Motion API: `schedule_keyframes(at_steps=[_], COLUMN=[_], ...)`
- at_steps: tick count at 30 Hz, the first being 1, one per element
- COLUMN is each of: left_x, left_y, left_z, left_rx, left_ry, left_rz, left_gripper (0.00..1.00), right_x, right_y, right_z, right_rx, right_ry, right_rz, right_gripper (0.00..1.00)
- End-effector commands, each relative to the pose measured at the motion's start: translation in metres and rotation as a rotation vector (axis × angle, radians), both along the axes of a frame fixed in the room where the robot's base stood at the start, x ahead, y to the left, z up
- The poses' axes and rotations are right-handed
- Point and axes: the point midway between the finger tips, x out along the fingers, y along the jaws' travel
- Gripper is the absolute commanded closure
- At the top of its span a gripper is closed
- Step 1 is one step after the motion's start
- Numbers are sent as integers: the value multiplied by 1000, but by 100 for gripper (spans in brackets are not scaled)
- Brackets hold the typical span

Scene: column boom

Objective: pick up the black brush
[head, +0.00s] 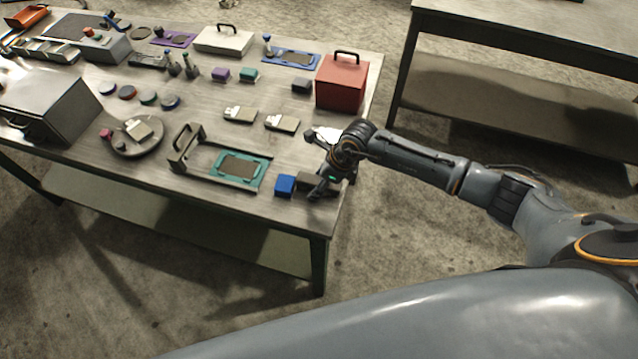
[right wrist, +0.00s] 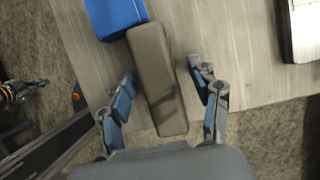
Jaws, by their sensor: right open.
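A dark grey-brown oblong block (right wrist: 158,80) lies at the table's front right corner, its end touching or nearly touching a blue block (right wrist: 115,14). It is the dark thing nearest my gripper, but I cannot make out bristles, so I cannot tell for sure that it is the black brush. My right gripper (right wrist: 162,88) is open, with one finger on each side of the dark block and gaps between. In the head view the right gripper (head: 322,184) partly hides that block; the blue block (head: 285,184) shows left of it. My left gripper is not in view.
A small black block (head: 301,86) lies beside a red box (head: 342,81). Two pale flat brushes (head: 240,114) lie mid-table. The table (head: 330,215) ends close to the right gripper.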

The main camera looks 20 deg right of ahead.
Motion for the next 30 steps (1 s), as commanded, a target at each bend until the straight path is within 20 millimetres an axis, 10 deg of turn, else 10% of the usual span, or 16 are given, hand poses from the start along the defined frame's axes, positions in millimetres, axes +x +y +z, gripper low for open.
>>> schedule_keyframes(at_steps=[10, 19, 30], left_x=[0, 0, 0], left_y=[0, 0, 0], left_z=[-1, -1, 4], left_rx=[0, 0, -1], left_ry=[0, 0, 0], left_rz=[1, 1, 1], left_gripper=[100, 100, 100], right_x=[0, 0, 0], right_y=[0, 0, 0], right_z=[-1, -1, 3], right_rx=[0, 0, 0], right_ry=[0, 0, 0], right_rz=[0, 0, -1], right_gripper=[38, 99, 100])
